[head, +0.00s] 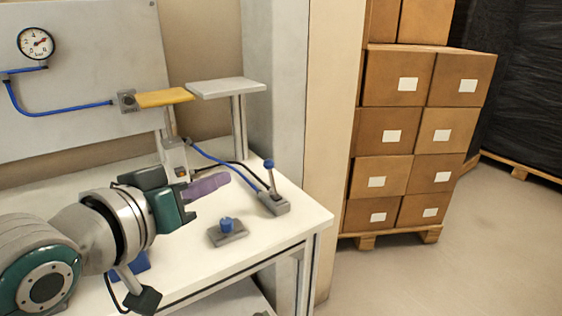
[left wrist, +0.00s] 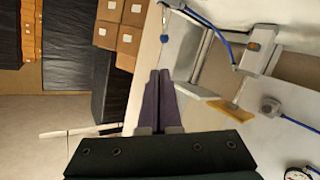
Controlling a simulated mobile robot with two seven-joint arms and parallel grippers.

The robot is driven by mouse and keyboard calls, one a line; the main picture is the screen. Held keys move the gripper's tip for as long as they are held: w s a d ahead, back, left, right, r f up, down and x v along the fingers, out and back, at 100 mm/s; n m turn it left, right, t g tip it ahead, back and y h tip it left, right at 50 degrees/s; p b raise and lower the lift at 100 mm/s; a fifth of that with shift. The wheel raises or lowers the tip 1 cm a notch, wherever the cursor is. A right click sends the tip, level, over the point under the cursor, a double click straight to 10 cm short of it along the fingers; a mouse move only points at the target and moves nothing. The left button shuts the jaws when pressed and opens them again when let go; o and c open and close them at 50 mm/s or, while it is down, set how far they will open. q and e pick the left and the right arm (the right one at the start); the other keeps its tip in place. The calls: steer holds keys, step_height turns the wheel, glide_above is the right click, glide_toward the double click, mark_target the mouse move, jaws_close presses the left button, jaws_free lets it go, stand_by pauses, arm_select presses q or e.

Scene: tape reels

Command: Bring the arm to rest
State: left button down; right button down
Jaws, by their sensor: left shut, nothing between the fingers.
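My left arm comes in from the left in the head view, above the white table (head: 285,240). My left gripper (head: 222,180) has purple fingers, which are closed together with nothing between them. It points to the right, in front of the lever box with a blue knob (head: 272,200). The left wrist view also shows the closed left gripper (left wrist: 160,75), its fingers side by side and empty. My right gripper is in neither view.
A grey block with a blue knob (head: 227,233) sits on the table. A yellow plate (head: 165,97) and a grey plate (head: 226,88) stand at the back. A gauge (head: 36,43) hangs on the panel. Stacked cartons (head: 398,78) stand right, with open floor (head: 450,270) before them.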

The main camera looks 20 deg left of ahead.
arm_select(q)
steer(key=shift+s+r, duration=0.1)
steer(key=shift+s, duration=0.1)
stand_by(0.3)
steer(key=s+d+m+g+y+p, duration=0.15)
steer(key=s+g+p, duration=0.35)
steer(key=s, duration=0.7)
steer(key=s+d+m+g+p, duration=0.1)
steer(key=s+m+g+p, duration=0.15)
steer(key=s+g, duration=0.65)
steer(key=s+r+m+t+p, duration=0.1)
steer(key=s+r+t+p, duration=0.1)
steer(key=r+p, duration=3.5)
steer(key=shift+s, duration=0.55)
steer(key=shift+f, duration=0.1)
